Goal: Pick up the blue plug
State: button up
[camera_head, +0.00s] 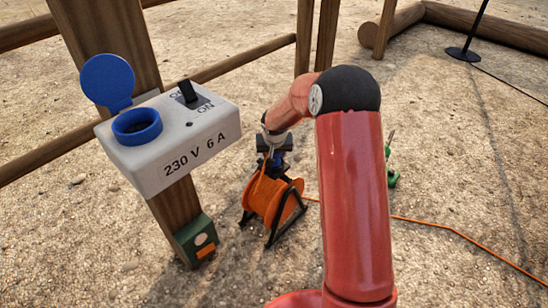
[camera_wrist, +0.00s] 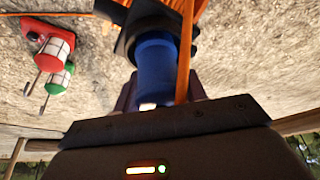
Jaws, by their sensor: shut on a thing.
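The blue plug (camera_wrist: 157,70) is upright in the wrist view, below a dark part of the reel and next to an orange cable. My gripper (camera_wrist: 158,95) is shut on the plug, one finger on each side. In the head view my gripper (camera_head: 273,150) is at the top of the orange cable reel (camera_head: 268,200). There the plug is small and mostly hidden by my gripper and the reel's dark frame. I cannot tell whether the plug still touches its holder.
A white box (camera_head: 170,143) marked 230 V 6 A, with a blue socket (camera_head: 137,126) and raised blue lid (camera_head: 107,82), is on a wooden post at left. An orange cable (camera_head: 460,232) runs right over gravel. Red (camera_wrist: 52,50) and green (camera_wrist: 57,80) lamp-like things show in the wrist view.

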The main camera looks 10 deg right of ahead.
jog(key=shift+c, duration=1.2)
notch_tip(320, 180, up, 49)
jog(key=p, duration=1.1)
jog(key=shift+f, duration=0.1)
